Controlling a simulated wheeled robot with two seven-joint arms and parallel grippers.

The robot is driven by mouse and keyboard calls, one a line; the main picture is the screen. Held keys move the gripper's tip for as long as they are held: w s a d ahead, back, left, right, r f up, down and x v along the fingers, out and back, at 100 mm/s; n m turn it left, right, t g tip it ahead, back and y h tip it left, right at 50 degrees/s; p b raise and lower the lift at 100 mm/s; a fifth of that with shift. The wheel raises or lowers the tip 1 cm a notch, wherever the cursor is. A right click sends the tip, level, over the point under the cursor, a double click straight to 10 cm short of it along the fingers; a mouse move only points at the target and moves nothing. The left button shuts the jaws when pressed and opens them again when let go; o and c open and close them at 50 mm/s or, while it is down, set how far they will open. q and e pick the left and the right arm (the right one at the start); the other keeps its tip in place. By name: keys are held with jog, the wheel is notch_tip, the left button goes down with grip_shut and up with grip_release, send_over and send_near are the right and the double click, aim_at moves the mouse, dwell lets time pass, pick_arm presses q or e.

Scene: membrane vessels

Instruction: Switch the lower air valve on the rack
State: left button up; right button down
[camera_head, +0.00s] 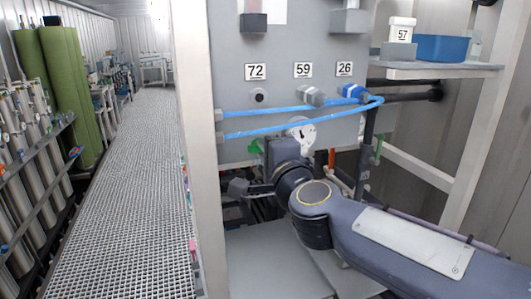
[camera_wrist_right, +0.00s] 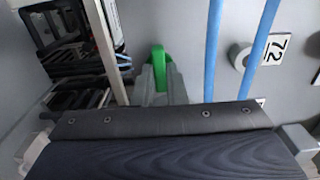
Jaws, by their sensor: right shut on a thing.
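A green valve handle (camera_wrist_right: 158,62) stands out from the grey rack panel in the wrist view. In the head view a bit of green (camera_head: 255,146) shows at the panel's lower left, just left of my dark wrist. My right gripper (camera_wrist_right: 160,84) is shut on this green handle; its grey fingertips sit close around it, and my wrist housing hides the lower part. In the head view the right gripper (camera_head: 262,157) is mostly hidden by my own arm. A second green handle (camera_head: 378,149) shows at the right, apart from the gripper. My left gripper is not in view.
Two blue hoses (camera_head: 285,112) cross the panel (camera_head: 235,40) above the gripper, under labels 72, 59 and 26. A shelf (camera_head: 440,70) with a blue bowl (camera_head: 440,47) is at the right. The grated aisle (camera_head: 120,190) at the left is free.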

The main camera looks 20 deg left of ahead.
dwell(0.3)
jog(key=c, duration=1.5)
grip_release()
jog(key=shift+o, duration=0.2)
jog(key=v, duration=0.7)
jog(key=shift+s+d+b, duration=0.25)
jog(key=shift+s+b, duration=0.05)
jog(key=shift+s, duration=0.05)
